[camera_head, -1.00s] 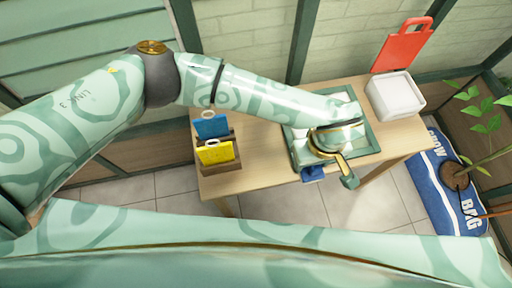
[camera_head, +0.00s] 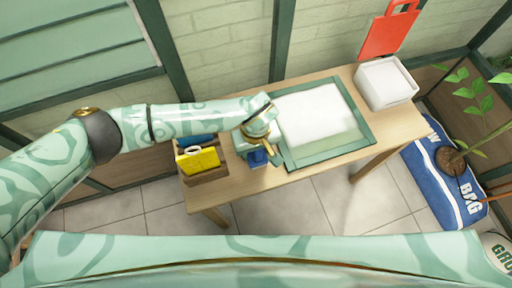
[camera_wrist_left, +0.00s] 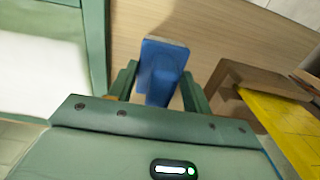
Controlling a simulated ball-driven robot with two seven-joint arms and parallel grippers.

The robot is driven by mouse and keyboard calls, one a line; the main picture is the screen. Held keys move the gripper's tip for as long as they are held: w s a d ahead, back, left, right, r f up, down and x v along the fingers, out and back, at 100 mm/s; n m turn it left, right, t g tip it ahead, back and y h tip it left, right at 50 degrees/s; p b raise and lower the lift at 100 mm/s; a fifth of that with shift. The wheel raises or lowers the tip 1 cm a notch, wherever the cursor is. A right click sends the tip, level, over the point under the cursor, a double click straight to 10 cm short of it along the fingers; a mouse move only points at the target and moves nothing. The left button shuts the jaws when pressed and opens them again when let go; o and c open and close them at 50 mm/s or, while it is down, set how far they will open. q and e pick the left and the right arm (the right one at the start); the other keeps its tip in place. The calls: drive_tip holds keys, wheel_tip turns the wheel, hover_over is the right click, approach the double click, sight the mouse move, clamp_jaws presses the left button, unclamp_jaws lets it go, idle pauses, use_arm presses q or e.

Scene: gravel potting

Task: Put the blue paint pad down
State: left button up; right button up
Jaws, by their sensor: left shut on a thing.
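My left gripper (camera_head: 257,150) is shut on a blue paint pad (camera_head: 257,158), over the wooden table just left of the green-framed panel. In the left wrist view the blue pad (camera_wrist_left: 160,62) stands out between the two green fingers (camera_wrist_left: 159,88), with bare table beyond it. I cannot tell whether the pad touches the table. A brown holder (camera_head: 206,176) is close to the left of the gripper. A yellow pad (camera_head: 198,160) stands in it, with another blue piece (camera_head: 195,141) partly hidden behind. My right gripper is out of view.
The green frame (camera_head: 335,155) holds a white sheet (camera_head: 318,112) on the table (camera_head: 395,122). A white bin (camera_head: 386,84) stands at the right end, with a red board (camera_head: 388,33) behind it. A blue bag (camera_head: 435,180) and a leafy plant (camera_head: 480,105) are further right.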

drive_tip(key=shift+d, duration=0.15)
use_arm(q)
drive_tip(key=o, duration=0.9)
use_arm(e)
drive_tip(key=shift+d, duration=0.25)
use_arm(q)
wheel_tip(320, 180, up, 11)
drive_tip(key=p, duration=0.4)
drive_tip(key=shift+r, duration=0.15)
drive_tip(key=shift+r+p, duration=0.3)
drive_tip(key=shift+r, duration=0.15)
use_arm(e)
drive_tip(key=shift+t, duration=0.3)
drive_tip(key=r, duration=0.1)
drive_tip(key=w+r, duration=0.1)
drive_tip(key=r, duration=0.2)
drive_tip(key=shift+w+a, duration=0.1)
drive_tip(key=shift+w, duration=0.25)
